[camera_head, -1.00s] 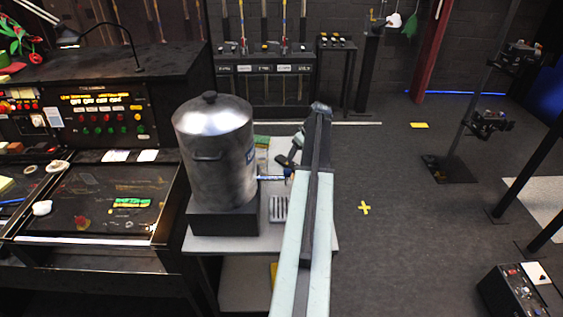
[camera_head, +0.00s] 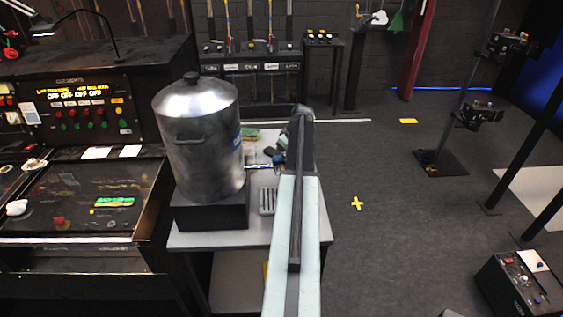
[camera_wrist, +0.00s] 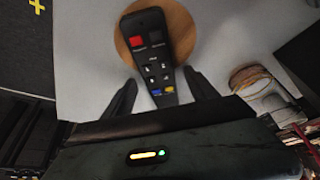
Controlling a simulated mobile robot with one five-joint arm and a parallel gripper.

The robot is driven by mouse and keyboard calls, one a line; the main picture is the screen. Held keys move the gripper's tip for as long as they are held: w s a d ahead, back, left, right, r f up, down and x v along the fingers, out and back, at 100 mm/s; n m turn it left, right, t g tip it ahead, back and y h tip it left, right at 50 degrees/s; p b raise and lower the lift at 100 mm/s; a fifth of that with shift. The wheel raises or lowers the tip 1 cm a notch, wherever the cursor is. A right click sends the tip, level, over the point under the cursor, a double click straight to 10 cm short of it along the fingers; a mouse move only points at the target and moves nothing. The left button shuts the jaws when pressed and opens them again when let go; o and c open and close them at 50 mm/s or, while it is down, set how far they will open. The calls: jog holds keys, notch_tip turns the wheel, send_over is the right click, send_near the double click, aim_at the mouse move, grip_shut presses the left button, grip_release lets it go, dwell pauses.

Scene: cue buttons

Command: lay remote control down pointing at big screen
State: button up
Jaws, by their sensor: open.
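The remote control (camera_wrist: 158,55) is black with a red button at its far left and blue and yellow buttons at its near end. In the wrist view it lies over a round wooden disc (camera_wrist: 186,30) on a pale tabletop. My gripper (camera_wrist: 162,93) is open, with one dark finger on either side of the remote's near end. I cannot tell if either finger touches it. In the head view the remote cannot be made out around my arm. A blue-lit surface (camera_head: 546,92) stands at the far right edge; I cannot tell if it is the big screen.
A large metal pot (camera_head: 198,140) on a black block stands left of my arm on the grey table (camera_head: 205,240). A wire-bound jar-like object (camera_wrist: 262,90) is right of my gripper. Open floor (camera_head: 390,215) lies to the right, with a yellow cross (camera_head: 357,203).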

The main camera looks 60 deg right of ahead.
aim_at(283, 157)
grip_shut()
notch_tip(283, 157, up, 10)
jog(key=p, duration=1)
